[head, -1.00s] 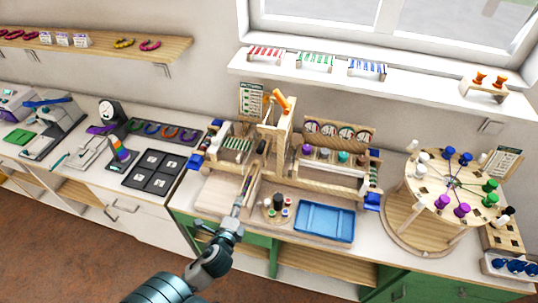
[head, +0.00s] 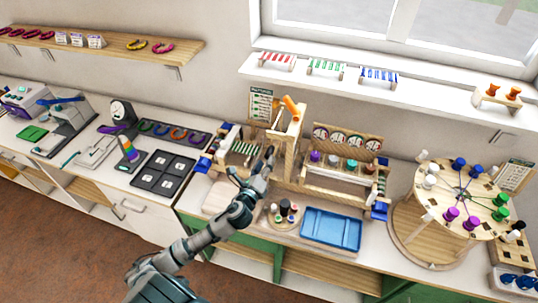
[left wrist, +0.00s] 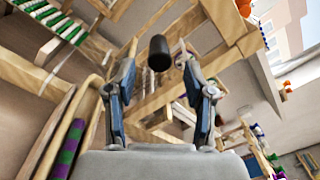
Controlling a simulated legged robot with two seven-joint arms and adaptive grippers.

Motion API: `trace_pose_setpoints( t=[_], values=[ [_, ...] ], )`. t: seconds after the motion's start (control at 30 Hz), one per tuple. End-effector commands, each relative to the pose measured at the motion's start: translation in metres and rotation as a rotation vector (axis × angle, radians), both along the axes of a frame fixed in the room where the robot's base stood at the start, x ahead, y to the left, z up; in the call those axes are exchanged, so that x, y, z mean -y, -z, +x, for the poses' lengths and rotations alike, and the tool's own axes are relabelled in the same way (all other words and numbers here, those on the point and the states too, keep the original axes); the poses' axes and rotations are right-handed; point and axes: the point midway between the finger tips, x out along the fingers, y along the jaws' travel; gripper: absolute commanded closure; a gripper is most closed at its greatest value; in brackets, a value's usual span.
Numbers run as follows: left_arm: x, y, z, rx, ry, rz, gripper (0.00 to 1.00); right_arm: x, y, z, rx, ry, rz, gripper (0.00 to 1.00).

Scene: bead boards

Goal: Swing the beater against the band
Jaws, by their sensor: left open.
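My left gripper (head: 253,166) is open in front of the wooden loom frame (head: 290,125). In the left wrist view, its two fingers (left wrist: 158,75) stand apart, with a black rounded knob (left wrist: 158,52) showing between and beyond them. The knob looks like the beater's handle end; I cannot tell whether the fingers touch it. Green and white strips, possibly the band (head: 242,148), lie on the loom left of the gripper; they also show at the upper left of the wrist view (left wrist: 58,22). My arm hides part of the loom. My right gripper is not in view.
A blue tray (head: 331,230) and a small round stand (head: 285,214) sit right of my forearm. A round wooden peg wheel (head: 462,196) stands farther right. A dark tray with several square wells (head: 164,172) lies left. An orange lever (head: 291,104) tops the frame.

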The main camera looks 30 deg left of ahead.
Motion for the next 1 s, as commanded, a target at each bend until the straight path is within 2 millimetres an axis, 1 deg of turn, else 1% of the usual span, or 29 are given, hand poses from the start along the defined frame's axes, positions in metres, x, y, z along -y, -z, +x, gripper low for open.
trace_pose_setpoints(
  t=[0.03, 0.1, 0.23, 0.4, 0.6, 0.63, 0.83, 1.0],
  values=[
    [-0.002, -0.002, 0.010, 0.003, -0.001, 0.000, 0.47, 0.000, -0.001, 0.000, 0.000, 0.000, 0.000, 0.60],
    [-0.004, -0.001, 0.021, 0.002, -0.001, -0.001, 0.47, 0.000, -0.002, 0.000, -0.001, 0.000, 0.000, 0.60],
    [-0.006, 0.000, 0.036, 0.001, -0.001, -0.002, 0.47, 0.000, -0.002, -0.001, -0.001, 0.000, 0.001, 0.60],
    [-0.007, 0.000, 0.042, -0.001, 0.001, -0.001, 0.47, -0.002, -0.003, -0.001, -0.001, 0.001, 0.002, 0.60],
    [-0.007, 0.000, 0.042, -0.001, 0.001, 0.000, 0.47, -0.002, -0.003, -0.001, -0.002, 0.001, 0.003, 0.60],
    [-0.007, 0.000, 0.042, -0.001, 0.001, 0.000, 0.49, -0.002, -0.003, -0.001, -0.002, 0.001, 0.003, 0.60],
    [-0.007, 0.000, 0.042, -0.001, 0.001, -0.001, 0.99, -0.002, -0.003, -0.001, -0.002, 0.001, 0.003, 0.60],
    [-0.008, 0.001, 0.042, -0.001, 0.000, -0.001, 1.00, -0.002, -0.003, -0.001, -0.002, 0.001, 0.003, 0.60]
  ],
)
